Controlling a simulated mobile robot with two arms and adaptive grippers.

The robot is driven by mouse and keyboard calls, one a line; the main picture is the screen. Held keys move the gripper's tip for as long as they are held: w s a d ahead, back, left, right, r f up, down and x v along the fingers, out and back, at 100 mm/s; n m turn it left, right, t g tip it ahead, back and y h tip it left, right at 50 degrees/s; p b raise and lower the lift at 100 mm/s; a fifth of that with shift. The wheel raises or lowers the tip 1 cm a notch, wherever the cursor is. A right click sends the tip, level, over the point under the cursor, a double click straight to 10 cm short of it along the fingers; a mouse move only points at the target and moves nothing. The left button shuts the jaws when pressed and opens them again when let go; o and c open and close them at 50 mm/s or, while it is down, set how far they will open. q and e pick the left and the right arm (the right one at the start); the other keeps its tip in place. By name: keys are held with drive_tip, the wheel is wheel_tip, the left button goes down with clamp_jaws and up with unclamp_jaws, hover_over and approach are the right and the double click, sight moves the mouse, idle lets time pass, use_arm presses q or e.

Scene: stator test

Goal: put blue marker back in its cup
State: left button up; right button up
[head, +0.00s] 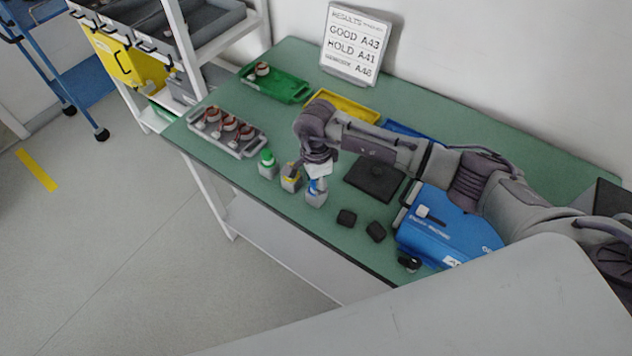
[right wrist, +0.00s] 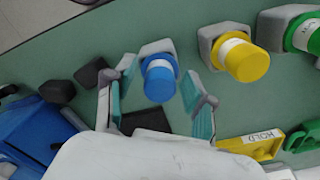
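The blue marker (right wrist: 160,84) stands cap-up in its grey cup (right wrist: 153,47) in the right wrist view. In the head view the marker (head: 314,186) and its cup (head: 316,199) are at the table's front edge side, partly covered by my gripper. My right gripper (right wrist: 157,98) is open, with one teal-padded finger on each side of the marker and visible gaps to both. It also shows in the head view (head: 317,178), directly over the cup. My left gripper is not in view.
The yellow marker (right wrist: 247,62) and green marker (right wrist: 305,36) stand in neighbouring cups. Two black blocks (head: 347,217) and a blue case (head: 440,230) lie to the right. A grey tray (head: 247,148) with red-and-white parts is at left. A sign (head: 352,45) stands behind.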

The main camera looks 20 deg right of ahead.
drive_tip(key=shift+r, duration=0.15)
drive_tip(key=shift+r+p, duration=0.35)
drive_tip(key=shift+p, duration=0.15)
wheel_tip(320, 180, up, 12)
drive_tip(key=b, duration=0.4)
